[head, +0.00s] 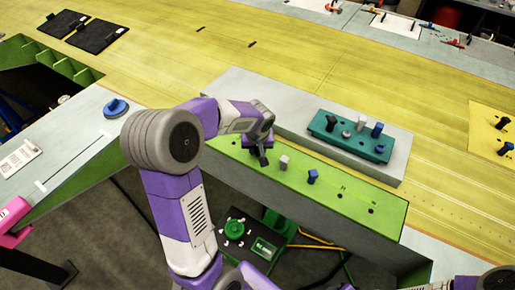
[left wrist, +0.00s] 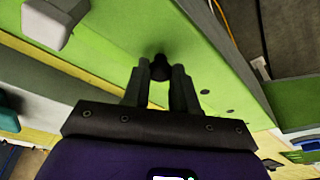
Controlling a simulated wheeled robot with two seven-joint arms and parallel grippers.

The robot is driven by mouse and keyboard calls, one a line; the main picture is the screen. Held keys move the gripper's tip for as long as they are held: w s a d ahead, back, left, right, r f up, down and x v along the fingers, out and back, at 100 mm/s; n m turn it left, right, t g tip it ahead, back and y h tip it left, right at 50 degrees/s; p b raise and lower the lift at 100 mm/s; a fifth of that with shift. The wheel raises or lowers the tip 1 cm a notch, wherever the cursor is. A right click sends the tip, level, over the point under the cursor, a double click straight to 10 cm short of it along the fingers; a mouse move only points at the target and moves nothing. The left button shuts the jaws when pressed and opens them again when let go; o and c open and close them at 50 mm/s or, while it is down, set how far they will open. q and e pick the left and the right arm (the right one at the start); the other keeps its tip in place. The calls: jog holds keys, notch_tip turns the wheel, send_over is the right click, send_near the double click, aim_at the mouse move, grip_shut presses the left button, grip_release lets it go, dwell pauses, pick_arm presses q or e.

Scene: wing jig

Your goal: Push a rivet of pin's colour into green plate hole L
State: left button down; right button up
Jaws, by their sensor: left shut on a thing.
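The green plate (head: 330,186) is a long strip with holes. A white rivet (head: 284,161) and a blue rivet (head: 312,177) stand upright in it; two holes at its right end look empty. Hole letters are too small to read. My left gripper (left wrist: 159,72) is shut on a black rivet (left wrist: 159,62) at the plate's left part. The rivet's lower end is at or in the plate; how deep it sits I cannot tell. In the left wrist view a white rivet (left wrist: 48,20) shows at upper left. My right gripper is not in view.
Behind the plate, a teal block (head: 320,128) on a grey slab (head: 400,160) holds several black, grey, white and blue rivets. A yellow plate (head: 480,130) at far right has a black and a blue pin. A blue knob (head: 115,106) is at left.

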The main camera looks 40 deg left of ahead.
pick_arm(q)
jog(key=shift+f+b, duration=0.3)
jog(key=shift+f, duration=0.1)
jog(key=c, duration=0.8)
grip_release()
jog(key=v, duration=0.7)
jog(key=shift+r, duration=0.35)
notch_tip(320, 180, up, 7)
jog(key=p, duration=0.5)
jog(key=shift+p, duration=0.3)
